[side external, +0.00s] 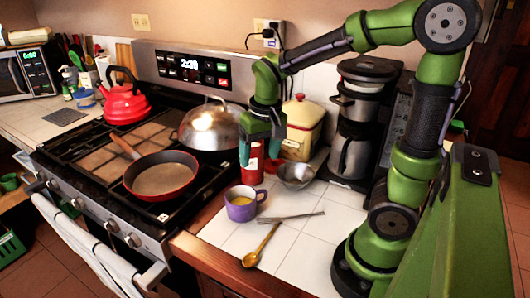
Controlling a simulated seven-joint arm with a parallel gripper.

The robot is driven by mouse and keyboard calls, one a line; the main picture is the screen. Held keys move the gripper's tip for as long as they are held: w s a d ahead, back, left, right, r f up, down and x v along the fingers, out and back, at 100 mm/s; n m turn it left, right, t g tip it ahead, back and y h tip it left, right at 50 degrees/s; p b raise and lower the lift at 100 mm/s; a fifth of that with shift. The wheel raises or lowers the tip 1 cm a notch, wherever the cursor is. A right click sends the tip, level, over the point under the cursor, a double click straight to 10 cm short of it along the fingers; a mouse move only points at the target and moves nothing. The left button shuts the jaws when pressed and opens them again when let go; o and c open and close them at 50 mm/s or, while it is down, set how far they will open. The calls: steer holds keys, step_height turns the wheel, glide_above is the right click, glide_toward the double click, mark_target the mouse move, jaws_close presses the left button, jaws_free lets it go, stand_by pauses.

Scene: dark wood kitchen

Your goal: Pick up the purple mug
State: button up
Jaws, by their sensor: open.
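The purple mug (240,212) stands upright on the white tiled counter beside the stove, with a yellowish content showing inside. Its handle points to the right. My gripper (260,157) points down with its fingers apart, above and slightly right of the mug in the picture. The gripper is open and not touching the mug. A red can (252,174) shows partly behind the fingers; I cannot tell how far behind them it is.
A wooden spoon (261,246) and a grey flat utensil (291,217) lie near the mug. A metal bowl (296,176), cream-and-red canister (303,127) and coffee maker (357,135) stand behind. A red pan (161,180) sits on the stove at left.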

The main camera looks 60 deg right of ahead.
mark_target(262, 191)
steer(key=shift+m+h, duration=0.3)
steer(key=f, duration=0.3)
steer(key=w+d+f, duration=0.1)
steer(key=f, duration=0.3)
steer(key=d+f, duration=0.1)
steer(key=f, duration=0.3)
steer(key=shift+w+d+f, duration=0.15)
steer(key=shift+w+d, duration=0.05)
steer(key=shift+w, duration=0.05)
steer(key=f, duration=0.4)
steer(key=shift+s+d+f, duration=0.1)
steer(key=shift+s+d, duration=0.05)
steer(key=shift+d, duration=0.05)
steer(key=shift+f, duration=0.5)
steer(key=c, duration=1.3)
steer(key=shift+r, duration=0.15)
